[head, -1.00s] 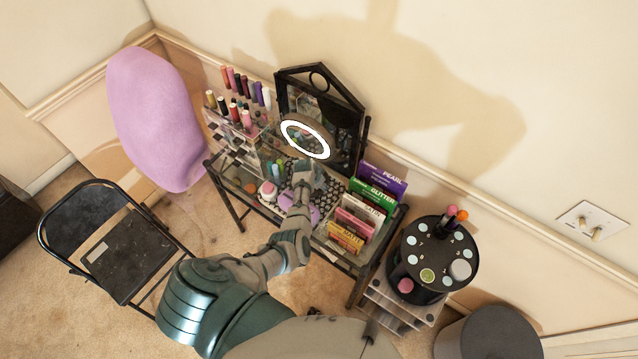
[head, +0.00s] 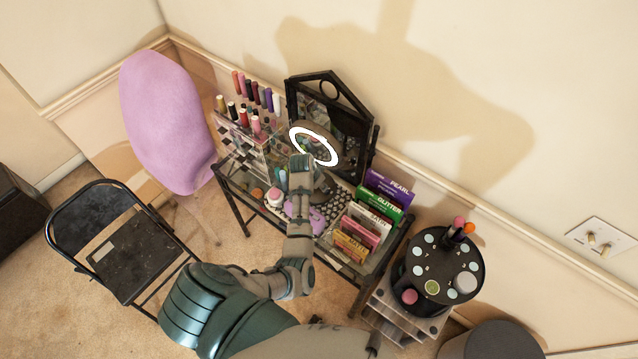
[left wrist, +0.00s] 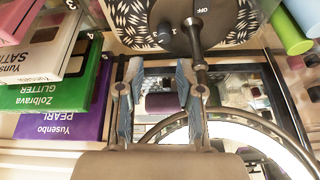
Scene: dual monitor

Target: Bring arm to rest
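My left arm reaches up from the bottom of the head view over the glass vanity table (head: 235,190). My left gripper (head: 301,162) is in front of the lower left of the lit ring light (head: 314,147). In the left wrist view the two fingers of the gripper (left wrist: 160,72) stand apart with a gap between them. I see nothing held in that gap. The ring light's base (left wrist: 195,15) and its stem are just beyond and to the right of the fingers. My right gripper is not in view.
Makeup boxes (head: 385,190) stand right of the arm; a lipstick rack (head: 245,140) stands left. A black mirror (head: 345,110) is behind. A round black organiser (head: 440,265) is at right. A folding chair (head: 115,245) and pink chair (head: 165,120) are at left.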

